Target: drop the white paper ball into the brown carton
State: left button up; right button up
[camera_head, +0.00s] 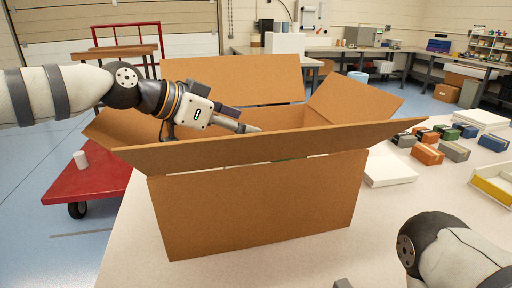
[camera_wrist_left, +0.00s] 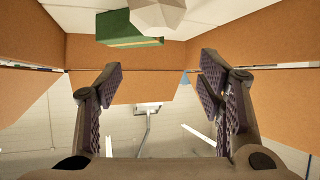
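The brown carton (camera_head: 262,205) stands open on the table, its flaps spread outward. My left gripper (camera_head: 250,129) reaches in over the carton's opening from the left. In the left wrist view its two fingers (camera_wrist_left: 160,95) are wide apart with nothing between them. The white paper ball (camera_wrist_left: 157,12) shows at the top edge of that view, partly cut off, beyond the fingers and in front of a green block (camera_wrist_left: 122,32). Carton walls surround them; I cannot tell whether the ball is at rest. The head view hides the ball. My right gripper is almost wholly below the head view.
Several coloured blocks (camera_head: 427,154) and a white box (camera_head: 388,168) lie to the carton's right on the table. A yellow-and-white tray (camera_head: 493,187) is at the right edge. A red cart (camera_head: 92,190) stands at left.

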pick_arm(q)
notch_tip(320, 180, up, 10)
dwell(0.6)
